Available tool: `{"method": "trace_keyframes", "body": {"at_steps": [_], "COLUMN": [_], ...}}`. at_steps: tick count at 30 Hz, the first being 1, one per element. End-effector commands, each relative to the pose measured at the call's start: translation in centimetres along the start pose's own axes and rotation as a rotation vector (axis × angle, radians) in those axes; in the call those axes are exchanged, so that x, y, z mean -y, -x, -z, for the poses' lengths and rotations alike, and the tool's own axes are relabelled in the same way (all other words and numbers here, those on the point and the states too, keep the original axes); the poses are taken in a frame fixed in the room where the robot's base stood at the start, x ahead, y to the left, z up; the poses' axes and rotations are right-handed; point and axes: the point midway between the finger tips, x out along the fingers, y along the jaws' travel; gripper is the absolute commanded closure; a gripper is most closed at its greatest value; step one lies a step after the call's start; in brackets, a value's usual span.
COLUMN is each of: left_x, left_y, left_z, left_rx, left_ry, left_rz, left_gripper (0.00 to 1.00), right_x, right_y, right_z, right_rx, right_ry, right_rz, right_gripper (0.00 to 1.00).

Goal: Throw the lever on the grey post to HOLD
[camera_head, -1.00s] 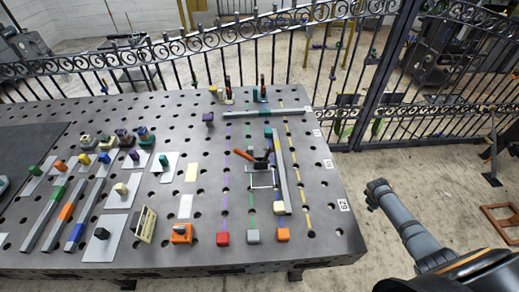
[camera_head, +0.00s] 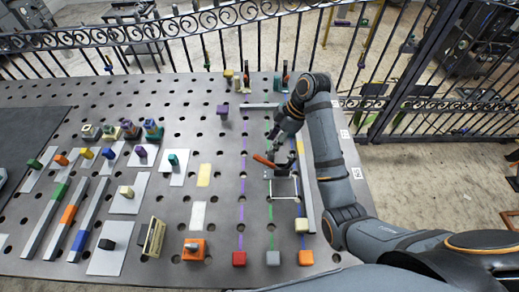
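A lever with a red-orange handle (camera_head: 264,160) sits on a small dark and grey mount on the right part of the table, above a white outlined square. The handle slants up to the left. I cannot tell which part is the grey post, and no HOLD marking is readable. My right gripper (camera_head: 277,143) points down just above and behind the red handle, partly covering the mount. I cannot tell whether its fingers touch it or are open. My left gripper is out of view.
The dark perforated table (camera_head: 150,100) carries several coloured blocks and plates on the left. A grey bar (camera_head: 304,190) lies right of the lever. A scroll fence (camera_head: 200,45) runs behind the table.

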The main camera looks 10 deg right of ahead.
Motion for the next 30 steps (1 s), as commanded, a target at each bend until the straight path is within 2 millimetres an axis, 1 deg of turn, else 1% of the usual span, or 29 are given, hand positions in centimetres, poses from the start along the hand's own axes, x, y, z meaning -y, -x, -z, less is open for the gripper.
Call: {"method": "trace_keyframes", "body": {"at_steps": [2,6,9,12,14,15,18,20,23,27,28,30], "left_x": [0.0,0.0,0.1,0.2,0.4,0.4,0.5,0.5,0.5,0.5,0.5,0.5], "left_y": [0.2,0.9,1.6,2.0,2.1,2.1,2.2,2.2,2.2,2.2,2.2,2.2], "left_z": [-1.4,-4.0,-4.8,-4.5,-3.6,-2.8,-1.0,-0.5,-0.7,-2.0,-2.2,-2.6], "left_rx": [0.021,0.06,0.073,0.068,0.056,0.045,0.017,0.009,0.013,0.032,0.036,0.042], "left_ry": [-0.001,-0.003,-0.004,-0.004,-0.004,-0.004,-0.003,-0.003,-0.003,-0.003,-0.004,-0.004], "left_rz": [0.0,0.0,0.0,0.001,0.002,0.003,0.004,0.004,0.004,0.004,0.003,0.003], "left_gripper": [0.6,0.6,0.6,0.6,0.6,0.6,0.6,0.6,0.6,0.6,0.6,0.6], "right_x": [0.1,0.1,0.2,0.2,0.1,0.1,0.0,0.1,0.0,0.0,0.0,0.0], "right_y": [-0.7,-3.2,-5.3,-7.4,-8.4,-8.9,-9.9,-10.3,-10.4,-10.4,-10.4,-10.4], "right_z": [0.0,0.0,0.0,0.0,-0.1,-0.1,-0.1,-0.1,-0.2,-0.2,-0.2,-0.2], "right_rx": [-0.001,0.0,0.001,0.001,0.002,0.001,0.002,0.002,0.002,0.002,0.002,0.003], "right_ry": [-0.002,-0.004,-0.004,-0.005,-0.005,-0.005,-0.004,-0.003,-0.003,-0.004,-0.004,-0.004], "right_rz": [0.003,0.006,0.006,0.005,0.004,0.003,0.002,0.001,-0.001,-0.001,-0.001,-0.001], "right_gripper": [0.6,0.6,0.6,0.6,0.6,0.6,0.6,0.6,0.6,0.6,0.62,0.71]}}
